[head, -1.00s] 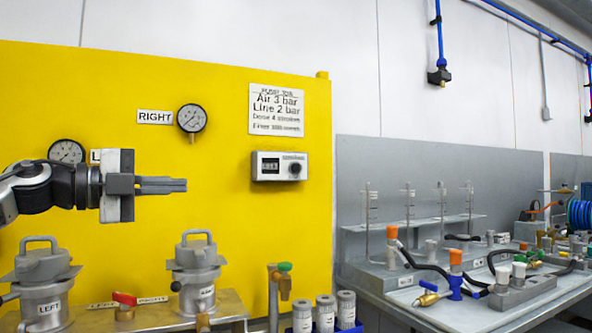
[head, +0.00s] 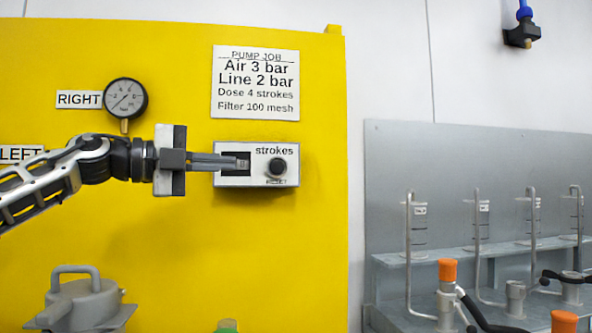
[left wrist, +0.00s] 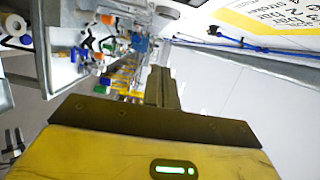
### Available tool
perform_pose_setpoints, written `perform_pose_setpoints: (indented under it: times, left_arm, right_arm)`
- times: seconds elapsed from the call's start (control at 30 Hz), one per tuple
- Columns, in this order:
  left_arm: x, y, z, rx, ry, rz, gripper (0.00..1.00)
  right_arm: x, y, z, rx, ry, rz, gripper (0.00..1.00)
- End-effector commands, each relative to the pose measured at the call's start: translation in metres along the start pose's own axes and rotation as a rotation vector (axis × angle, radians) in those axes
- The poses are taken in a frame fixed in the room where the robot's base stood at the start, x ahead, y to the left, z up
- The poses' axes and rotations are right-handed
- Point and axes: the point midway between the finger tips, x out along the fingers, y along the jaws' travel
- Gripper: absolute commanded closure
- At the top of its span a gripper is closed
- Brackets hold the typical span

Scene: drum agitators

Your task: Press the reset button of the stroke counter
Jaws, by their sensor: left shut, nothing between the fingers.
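The stroke counter (head: 257,180) is a small white box on the yellow panel, marked "strokes". Its black round reset button (head: 277,168) sits on the right of its face, above the word RESET. My left gripper (head: 246,162) is shut and empty, pointing right. In the head view its fingertips overlap the counter's dark display window, left of the button; I cannot tell whether they touch the box. In the left wrist view the shut fingers (left wrist: 161,88) point away from the camera, and the counter is not identifiable. My right gripper is not in view.
The yellow panel (head: 320,110) carries a PUMP JOB sign (head: 255,82) above the counter and a RIGHT gauge (head: 125,99) to its left. A lidded grey pot (head: 85,305) stands below left. A grey bench with glass tubes (head: 420,225) is at the right.

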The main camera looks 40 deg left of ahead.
Motion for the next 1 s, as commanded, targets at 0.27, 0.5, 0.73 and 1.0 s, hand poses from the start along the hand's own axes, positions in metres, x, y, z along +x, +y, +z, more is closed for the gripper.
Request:
perform_pose_setpoints:
  times: [0.27,0.5,0.73,1.0]
  left_arm:
    - [0.000,0.000,0.000,0.000,0.000,0.000,1.00]
    - [0.023,-0.003,-0.001,-0.002,0.004,0.004,1.00]
    - [0.071,-0.006,-0.001,-0.005,0.005,0.007,1.00]
    - [0.104,-0.008,0.012,-0.008,0.000,-0.002,1.00]
  right_arm:
    - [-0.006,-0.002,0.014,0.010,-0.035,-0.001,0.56]
    - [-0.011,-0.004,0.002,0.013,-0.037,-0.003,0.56]
    - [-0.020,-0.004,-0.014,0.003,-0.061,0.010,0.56]
    - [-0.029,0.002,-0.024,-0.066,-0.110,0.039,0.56]
